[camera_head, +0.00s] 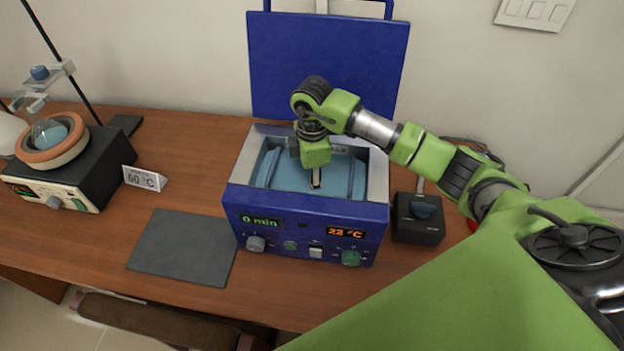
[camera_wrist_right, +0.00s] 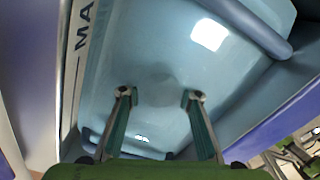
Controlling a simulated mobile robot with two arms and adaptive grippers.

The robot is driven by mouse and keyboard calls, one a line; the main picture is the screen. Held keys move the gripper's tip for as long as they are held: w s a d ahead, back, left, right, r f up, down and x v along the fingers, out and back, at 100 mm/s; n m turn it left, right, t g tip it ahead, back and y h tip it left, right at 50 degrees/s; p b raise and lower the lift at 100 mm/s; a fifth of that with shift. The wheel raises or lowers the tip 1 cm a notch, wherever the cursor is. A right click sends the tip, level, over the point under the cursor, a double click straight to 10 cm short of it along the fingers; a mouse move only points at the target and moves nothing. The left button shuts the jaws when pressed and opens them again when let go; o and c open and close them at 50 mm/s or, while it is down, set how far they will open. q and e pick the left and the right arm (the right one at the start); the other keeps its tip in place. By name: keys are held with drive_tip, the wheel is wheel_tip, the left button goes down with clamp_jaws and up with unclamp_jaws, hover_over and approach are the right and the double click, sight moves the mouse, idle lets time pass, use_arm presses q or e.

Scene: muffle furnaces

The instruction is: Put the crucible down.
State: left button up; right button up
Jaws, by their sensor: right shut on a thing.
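My right gripper (camera_head: 316,182) reaches down into the open blue bath-like unit (camera_head: 305,215), over its light-blue basin. In the right wrist view its two fingers (camera_wrist_right: 160,95) stand apart above the basin floor (camera_wrist_right: 135,55). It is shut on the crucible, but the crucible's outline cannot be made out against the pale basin. Whether it touches the basin floor cannot be told. My left gripper is not in view.
The unit's blue lid (camera_head: 328,65) stands upright behind it. Its displays read 0 min and 22 °C. A grey mat (camera_head: 183,246) lies to the left. A heater with a flask (camera_head: 50,130), a 60 °C card (camera_head: 145,179) and a dark box (camera_head: 418,218) stand nearby.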

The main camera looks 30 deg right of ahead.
drive_tip(key=shift+f, duration=0.15)
drive_tip(key=o, duration=1)
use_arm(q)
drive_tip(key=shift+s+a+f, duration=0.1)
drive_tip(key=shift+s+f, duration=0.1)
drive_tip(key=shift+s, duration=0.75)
use_arm(e)
drive_tip(key=shift+r, duration=0.3)
drive_tip(key=shift+w+r, duration=0.15)
drive_tip(key=shift+r, duration=0.2)
use_arm(q)
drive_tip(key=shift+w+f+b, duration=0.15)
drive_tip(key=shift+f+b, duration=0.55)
drive_tip(key=shift+b, duration=0.05)
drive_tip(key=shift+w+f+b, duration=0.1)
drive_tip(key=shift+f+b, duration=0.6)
drive_tip(key=shift+b, duration=0.05)
use_arm(e)
drive_tip(key=shift+r, duration=5.6)
drive_tip(key=shift+s+f, duration=0.1)
drive_tip(key=shift+s, duration=0.1)
